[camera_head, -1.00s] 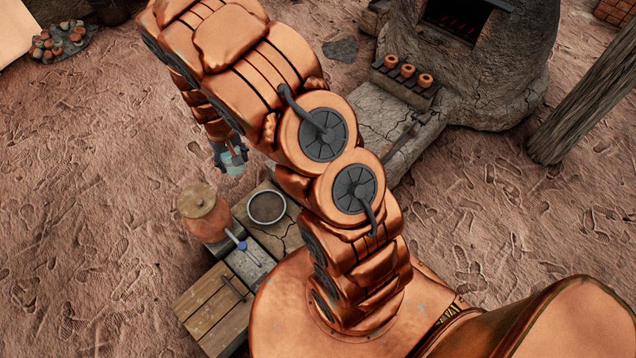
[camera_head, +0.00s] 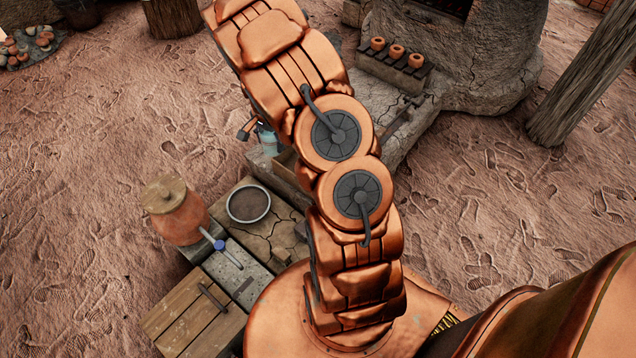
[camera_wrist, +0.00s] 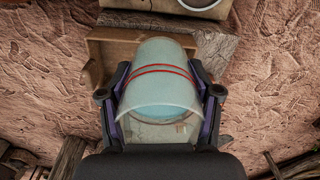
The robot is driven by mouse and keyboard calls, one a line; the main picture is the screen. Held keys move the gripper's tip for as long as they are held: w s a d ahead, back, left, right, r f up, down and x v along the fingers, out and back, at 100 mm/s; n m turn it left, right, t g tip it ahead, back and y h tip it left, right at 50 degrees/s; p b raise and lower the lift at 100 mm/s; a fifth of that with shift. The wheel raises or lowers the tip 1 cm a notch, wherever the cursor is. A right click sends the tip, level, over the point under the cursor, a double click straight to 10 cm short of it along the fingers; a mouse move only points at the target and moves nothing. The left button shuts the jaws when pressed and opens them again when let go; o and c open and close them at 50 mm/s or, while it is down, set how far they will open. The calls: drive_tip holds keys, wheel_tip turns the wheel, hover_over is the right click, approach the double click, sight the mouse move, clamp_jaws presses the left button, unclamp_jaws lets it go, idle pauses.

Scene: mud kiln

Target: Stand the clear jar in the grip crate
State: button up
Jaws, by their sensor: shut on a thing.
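The clear jar (camera_wrist: 160,80) is pale blue-green and see-through, with two red bands around it. My gripper (camera_wrist: 160,68) is shut on it, with one dark finger on each side. In the head view, a small part of the jar (camera_head: 268,140) shows beside my arm, which hides most of my gripper. A brown wooden open box (camera_wrist: 100,48), which looks like the grip crate, shows behind the jar in the wrist view. The jar covers much of its inside. I cannot tell the height of the jar above it.
A low bench (camera_head: 275,236) holds a round dark-filled bowl (camera_head: 249,204), a lidded clay pot (camera_head: 178,218) and a blue-knobbed tool (camera_head: 220,245). A kiln (camera_head: 460,60) with several small clay pots (camera_head: 396,52) stands at the back. A wooden post (camera_head: 585,95) is at right. Open mud ground lies left.

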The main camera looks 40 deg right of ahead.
drive_tip(key=s+d+f+m+b, duration=0.2)
drive_tip(key=d+f+m+b, duration=0.2)
drive_tip(key=d+f+b, duration=0.1)
drive_tip(key=s+d+f+m+b, duration=0.2)
drive_tip(key=d+f+m+b, duration=0.2)
drive_tip(key=d+f+b, duration=0.2)
drive_tip(key=s+d+f+m+b, duration=0.3)
drive_tip(key=d+f+m+b, duration=0.1)
drive_tip(key=d+f+b, duration=0.1)
drive_tip(key=shift+s+d+f+m+b, duration=0.1)
drive_tip(key=shift+d+f+m+b, duration=0.15)
drive_tip(key=shift+f+m+b, duration=0.25)
drive_tip(key=shift+m, duration=0.3)
drive_tip(key=f+b, duration=0.1)
drive_tip(key=f, duration=0.2)
drive_tip(key=f+b, duration=0.2)
drive_tip(key=f, duration=0.2)
drive_tip(key=f+b, duration=0.1)
drive_tip(key=f, duration=0.2)
drive_tip(key=shift+s+d+f, duration=0.3)
drive_tip(key=shift+d, duration=0.05)
drive_tip(key=o, duration=1.3)
drive_tip(key=shift+o, duration=0.2)
